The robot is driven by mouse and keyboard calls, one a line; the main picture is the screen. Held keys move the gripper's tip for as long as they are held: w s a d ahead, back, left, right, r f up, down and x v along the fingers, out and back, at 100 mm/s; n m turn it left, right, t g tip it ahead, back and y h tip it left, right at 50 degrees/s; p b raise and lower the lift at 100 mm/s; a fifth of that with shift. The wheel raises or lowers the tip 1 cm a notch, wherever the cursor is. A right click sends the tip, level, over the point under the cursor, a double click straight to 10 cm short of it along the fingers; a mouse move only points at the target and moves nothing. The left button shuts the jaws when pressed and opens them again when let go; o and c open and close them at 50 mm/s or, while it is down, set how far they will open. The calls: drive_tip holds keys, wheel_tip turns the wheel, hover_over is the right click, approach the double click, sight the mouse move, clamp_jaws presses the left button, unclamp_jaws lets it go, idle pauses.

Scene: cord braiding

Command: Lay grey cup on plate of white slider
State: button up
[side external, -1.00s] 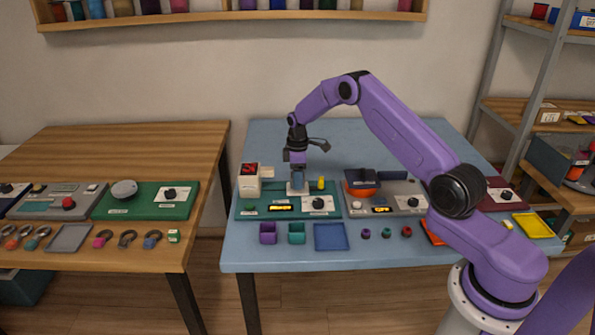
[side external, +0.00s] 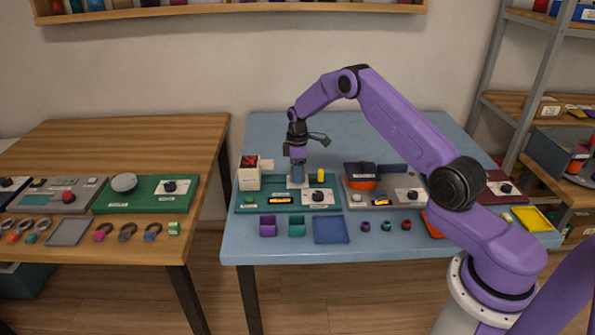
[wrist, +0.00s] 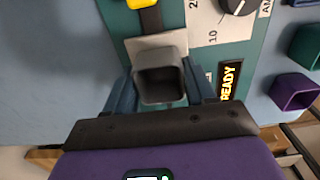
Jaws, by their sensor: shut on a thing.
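My gripper (side external: 298,180) is low over the green board at the left of the blue table. In the wrist view my gripper (wrist: 161,92) is shut on a square grey cup (wrist: 160,86), with one dark blue finger on each side. The cup is upright, its open top towards the camera. A pale plate (wrist: 142,45) lies under it and shows along its far and left edges; it also shows in the side view (side external: 305,184). Whether the cup's base touches the plate I cannot tell. A dark slot runs from the plate to a yellow piece (wrist: 141,3).
The green board bears a lit READY display (wrist: 230,80) and a black dial (side external: 318,195). A white box (side external: 249,180) stands at its left. Purple (side external: 268,227) and teal (side external: 297,226) bins and a blue tray (side external: 330,230) lie in front. An orange-and-dark pan-like object (side external: 361,177) is to the right.

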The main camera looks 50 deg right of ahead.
drive_tip(key=shift+f, duration=0.3)
idle(0.4)
drive_tip(key=o, duration=1.1)
wheel_tip(320, 180, up, 11)
idle(0.5)
